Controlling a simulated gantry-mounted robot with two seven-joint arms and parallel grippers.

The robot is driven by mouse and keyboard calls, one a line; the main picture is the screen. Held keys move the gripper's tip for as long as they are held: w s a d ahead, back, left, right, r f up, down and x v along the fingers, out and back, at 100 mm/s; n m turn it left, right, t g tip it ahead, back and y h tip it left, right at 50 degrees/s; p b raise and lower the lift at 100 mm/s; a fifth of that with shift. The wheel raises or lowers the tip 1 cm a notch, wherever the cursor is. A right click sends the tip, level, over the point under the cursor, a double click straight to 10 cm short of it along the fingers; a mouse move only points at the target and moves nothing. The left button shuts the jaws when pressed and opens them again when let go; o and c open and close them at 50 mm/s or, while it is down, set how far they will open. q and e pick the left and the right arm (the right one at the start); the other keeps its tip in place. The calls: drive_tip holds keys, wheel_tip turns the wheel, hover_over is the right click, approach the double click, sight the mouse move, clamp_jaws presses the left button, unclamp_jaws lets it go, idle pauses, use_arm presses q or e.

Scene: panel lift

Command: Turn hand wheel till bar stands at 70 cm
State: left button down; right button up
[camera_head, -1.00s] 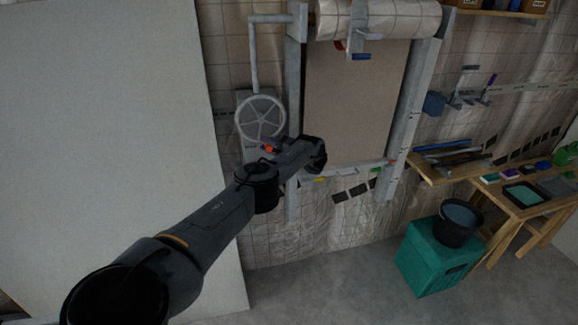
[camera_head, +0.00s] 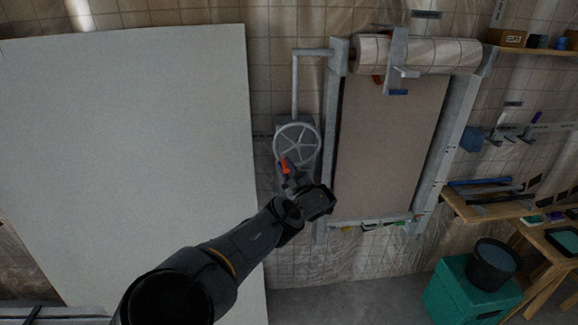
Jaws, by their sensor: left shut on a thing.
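The hand wheel (camera_head: 297,143) is a grey spoked wheel on a plate on the tiled wall, left of the panel frame. My left gripper (camera_head: 287,168) is at the wheel's lower left rim, shut on the wheel's red handle (camera_head: 285,164); the fingers are small and partly hidden. The bar (camera_head: 375,224) runs across the frame along the lower edge of the brown panel (camera_head: 388,150). Small coloured marks show along it, and marks on the right upright (camera_head: 447,150) are too small to read. My right gripper is not in view.
A large pale board (camera_head: 130,150) stands at the left. A green crate (camera_head: 462,298) with a dark bucket (camera_head: 492,264) is on the floor at the lower right, near a wooden table (camera_head: 545,242). A wooden shelf (camera_head: 470,207) holds tools beside the frame.

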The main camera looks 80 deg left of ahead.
use_arm(q)
drive_tip(key=shift+s+r+m+y, duration=0.25)
drive_tip(key=shift+r+m+y, duration=0.1)
drive_tip(key=shift+m, duration=0.35)
drive_tip(key=shift+t, duration=0.4)
drive_tip(key=c, duration=0.9)
unclamp_jaws()
drive_tip(key=shift+f, duration=0.1)
drive_tip(key=v, duration=1)
drive_tip(key=shift+w+d+f, duration=0.1)
drive_tip(key=shift+d+f, duration=0.15)
drive_tip(key=shift+f, duration=0.05)
